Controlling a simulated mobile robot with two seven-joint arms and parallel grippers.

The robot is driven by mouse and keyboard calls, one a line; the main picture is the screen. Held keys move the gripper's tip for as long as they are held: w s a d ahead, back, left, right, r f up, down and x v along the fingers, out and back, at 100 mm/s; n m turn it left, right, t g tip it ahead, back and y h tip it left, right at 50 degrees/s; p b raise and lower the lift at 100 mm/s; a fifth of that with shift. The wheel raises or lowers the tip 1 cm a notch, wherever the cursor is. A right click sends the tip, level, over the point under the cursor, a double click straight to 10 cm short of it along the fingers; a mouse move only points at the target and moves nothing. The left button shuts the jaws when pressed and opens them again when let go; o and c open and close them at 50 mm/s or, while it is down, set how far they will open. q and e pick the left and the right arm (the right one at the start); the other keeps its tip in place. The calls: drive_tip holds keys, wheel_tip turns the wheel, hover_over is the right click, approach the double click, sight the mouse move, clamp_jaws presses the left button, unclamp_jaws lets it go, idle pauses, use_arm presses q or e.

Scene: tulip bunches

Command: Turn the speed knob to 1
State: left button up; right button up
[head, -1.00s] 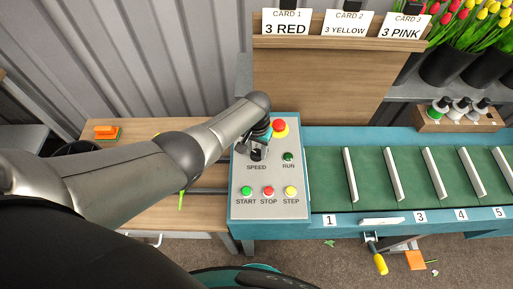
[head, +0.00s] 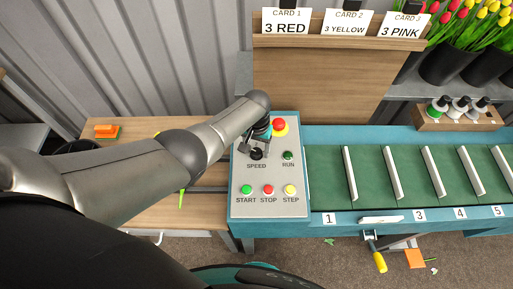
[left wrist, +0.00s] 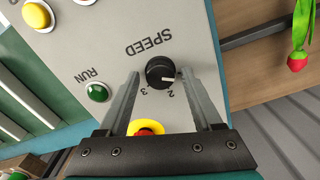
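The speed knob (head: 256,155) is a black round knob above the word SPEED on the grey control panel (head: 270,211). In the left wrist view the knob (left wrist: 161,73) shows a white pointer mark aimed to the right of the picture, beside the printed 2. The 3 is also readable; I cannot see a 1. My left gripper (left wrist: 159,74) is open, its two fingers on either side of the knob in that view, with gaps to it. In the head view the left gripper (head: 256,146) is just behind and above the knob. My right gripper is not in view.
Near the knob are a red stop button on yellow (head: 279,126) and a green RUN lamp (head: 288,155). START (head: 246,189), STOP (head: 268,189) and STEP (head: 290,190) buttons are along the panel front. A green conveyor (head: 322,181) extends right.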

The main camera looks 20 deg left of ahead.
sight(257, 151)
use_arm(q)
drive_tip(key=shift+o, duration=0.3)
drive_tip(key=shift+r, duration=0.25)
wheel_tip(257, 151, up, 6)
drive_tip(key=p, duration=0.3)
drive_tip(key=shift+f, duration=0.25)
wheel_tip(257, 151, up, 9)
drive_tip(key=p, duration=0.2)
